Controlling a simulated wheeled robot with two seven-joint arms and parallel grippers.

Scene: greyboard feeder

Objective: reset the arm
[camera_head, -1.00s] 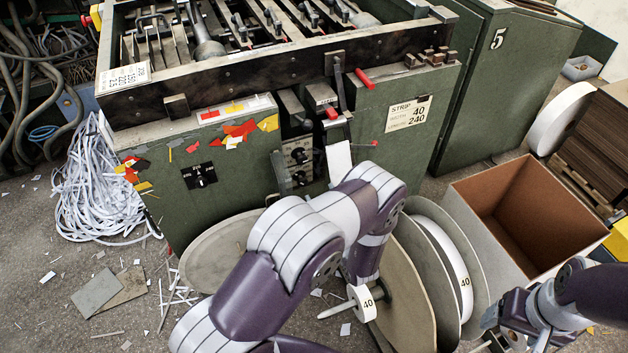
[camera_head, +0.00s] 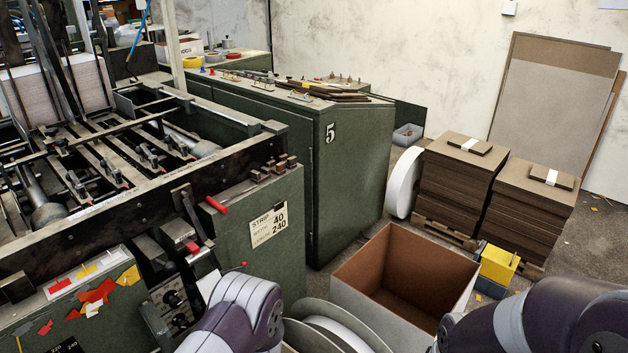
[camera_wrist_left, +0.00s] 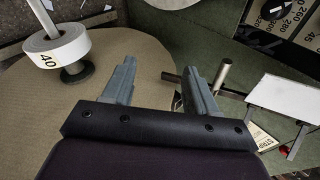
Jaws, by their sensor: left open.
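My left arm (camera_head: 236,318) comes up at the bottom of the head view, in front of the green machine; its gripper is out of that frame. In the left wrist view my left gripper (camera_wrist_left: 162,82) is open, with nothing between its two fingers. It is near a large round board disc (camera_wrist_left: 130,70) and the green machine face. A white roll marked 40 (camera_wrist_left: 58,48) sits on a rod at the upper left of the wrist view. My right arm (camera_head: 545,322) shows at the lower right of the head view; its gripper is not seen.
An open cardboard box (camera_head: 405,285) stands between my arms. The green machine (camera_head: 270,225) with a STRIP 40 240 label fills the left. Stacks of brown board (camera_head: 462,185) stand on pallets at the right, by a yellow box (camera_head: 498,264).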

